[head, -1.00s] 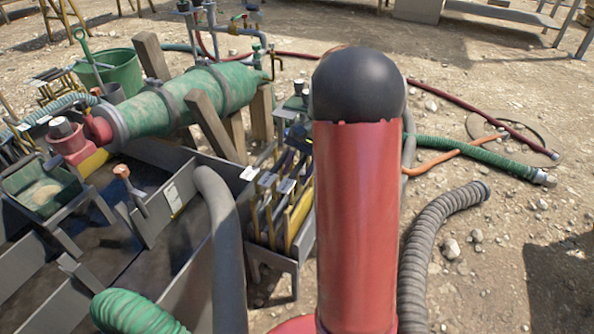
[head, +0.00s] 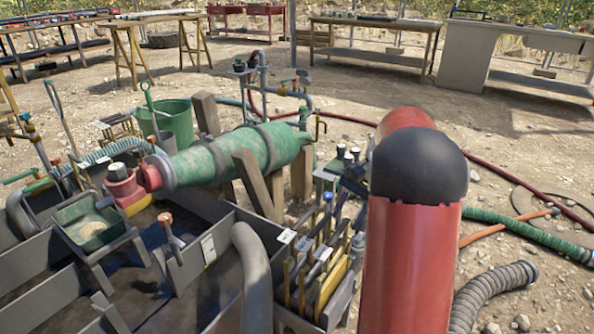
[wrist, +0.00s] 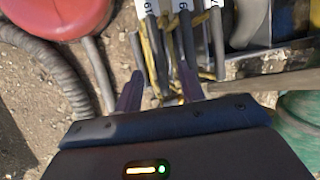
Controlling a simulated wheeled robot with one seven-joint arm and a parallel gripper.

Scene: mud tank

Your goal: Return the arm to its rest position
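My gripper (wrist: 161,84) shows in the wrist view with its two dark purple fingers apart and nothing held between them. Below the fingers are grey and yellow handles with white number tags; they look lower than the fingertips, but I cannot tell the gap. In the head view my red arm (head: 410,255) with its black rounded joint (head: 419,166) stands right of centre and is bent, with another red link behind the joint. It hides part of the ground, and I cannot clearly make out my gripper there.
A rack of tagged tools (head: 318,270) stands just left of my arm, beside the grey mud tank (head: 195,262). A green cylinder (head: 225,158) lies across the tank's far side. Hoses, including a ribbed grey one (head: 490,293), lie right. Open gravel stretches behind, towards tables (head: 372,24).

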